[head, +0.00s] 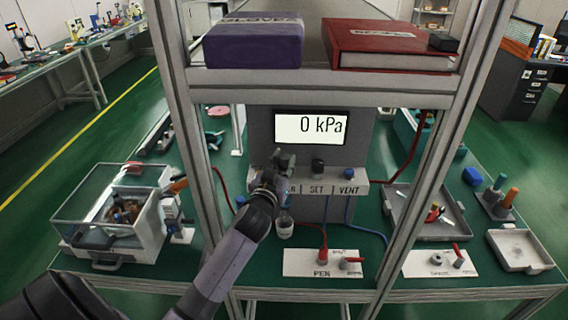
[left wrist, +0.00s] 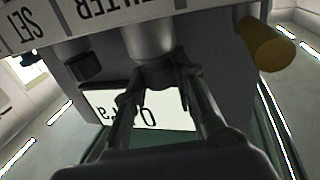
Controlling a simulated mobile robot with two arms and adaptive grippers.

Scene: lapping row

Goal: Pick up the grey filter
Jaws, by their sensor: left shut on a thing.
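The grey filter (left wrist: 150,38) is a short grey cylinder at the "FILTER" label on the gauge stand's front, seen upside down in the left wrist view. My left gripper (left wrist: 160,80) is shut on it, with a fingertip on each side. In the head view my left gripper (head: 284,160) reaches up to the left part of the labelled strip (head: 328,190) and hides the filter and most of its label. The filter appears to be still at its place on the stand; I cannot tell whether it is free of it. My right gripper is not in view.
The gauge display (head: 311,127) reads 0 kPa. A black knob (head: 318,166) and a blue knob (head: 348,174) sit to the right; a yellow knob (left wrist: 266,44) is close by. Frame posts flank the stand. A purple box (head: 254,42) and red binder (head: 388,45) lie above.

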